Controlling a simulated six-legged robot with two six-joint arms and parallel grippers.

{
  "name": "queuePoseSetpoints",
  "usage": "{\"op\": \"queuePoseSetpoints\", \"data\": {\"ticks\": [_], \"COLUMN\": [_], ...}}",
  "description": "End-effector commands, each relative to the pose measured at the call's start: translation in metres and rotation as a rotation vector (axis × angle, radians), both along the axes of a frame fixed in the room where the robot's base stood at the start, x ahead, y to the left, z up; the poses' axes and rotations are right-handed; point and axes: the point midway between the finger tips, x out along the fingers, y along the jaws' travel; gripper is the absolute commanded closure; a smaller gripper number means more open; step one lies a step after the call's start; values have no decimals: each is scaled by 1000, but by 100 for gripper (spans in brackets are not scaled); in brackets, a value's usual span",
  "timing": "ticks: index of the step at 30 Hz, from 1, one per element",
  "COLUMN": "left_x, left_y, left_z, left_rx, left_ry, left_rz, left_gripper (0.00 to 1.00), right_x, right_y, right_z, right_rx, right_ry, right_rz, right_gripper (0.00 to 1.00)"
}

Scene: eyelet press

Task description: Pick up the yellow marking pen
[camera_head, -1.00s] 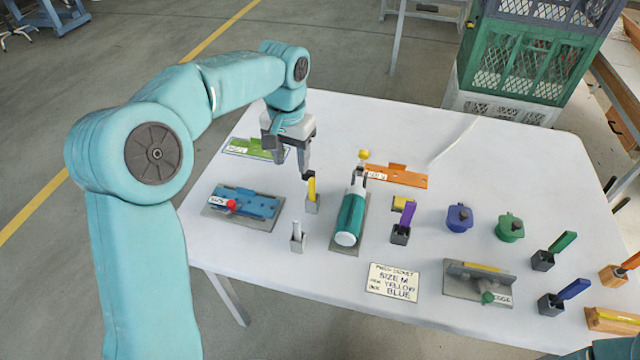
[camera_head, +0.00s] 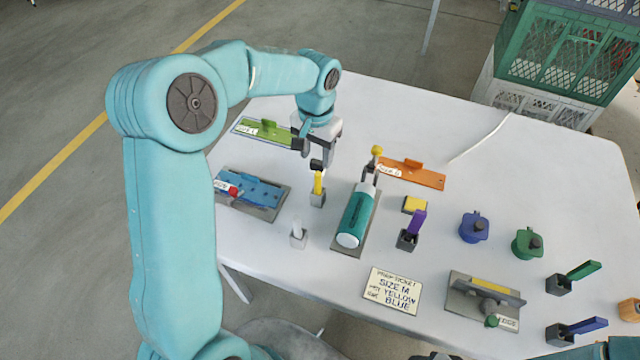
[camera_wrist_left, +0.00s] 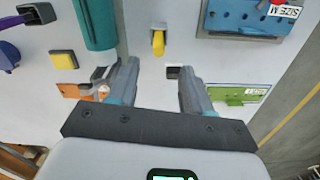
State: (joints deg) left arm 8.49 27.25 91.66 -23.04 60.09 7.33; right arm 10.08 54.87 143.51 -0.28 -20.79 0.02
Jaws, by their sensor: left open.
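The yellow marking pen (camera_head: 319,182) stands upright in a small grey holder (camera_head: 317,200) on the white table. In the left wrist view the pen (camera_wrist_left: 158,42) shows ahead of the fingertips, between the lines of the two fingers. My left gripper (camera_head: 308,156) is open and empty, pointing down just above and behind the pen's top. Its fingers also show apart in the left wrist view (camera_wrist_left: 140,76). I cannot tell whether a fingertip touches the pen.
The teal cylinder press (camera_head: 356,216) stands close right of the pen. A blue plate (camera_head: 262,194) lies left, a green plate (camera_head: 268,129) behind left, and an orange plate (camera_head: 425,176) behind right. An empty-looking pale holder (camera_head: 298,237) stands in front.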

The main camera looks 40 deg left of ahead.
Motion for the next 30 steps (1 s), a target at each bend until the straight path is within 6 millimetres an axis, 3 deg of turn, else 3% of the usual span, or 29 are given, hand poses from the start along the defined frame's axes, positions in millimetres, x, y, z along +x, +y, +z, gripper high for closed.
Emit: {"op": "queuePoseSetpoints", "data": {"ticks": [3,11,18,27,28,30], "left_x": [-1,1,4,5,5,5], "left_y": [0,-2,-4,-3,-3,-4], "left_z": [-23,-45,-82,-91,-91,-91], "left_rx": [-1,0,-1,0,0,0], "left_ry": [6,3,3,-1,0,0], "left_rz": [1,0,1,0,0,0], "left_gripper": [50,50,50,50,53,76], "right_x": [0,0,0,0,0,0], "right_y": [0,0,0,0,0,0], "right_z": [4,8,20,20,20,20], "right_rx": [0,0,0,0,0,0], "right_ry": [0,0,0,0,0,0], "right_rz": [0,0,0,0,0,0], "right_gripper": [47,47,47,47,47,47]}}
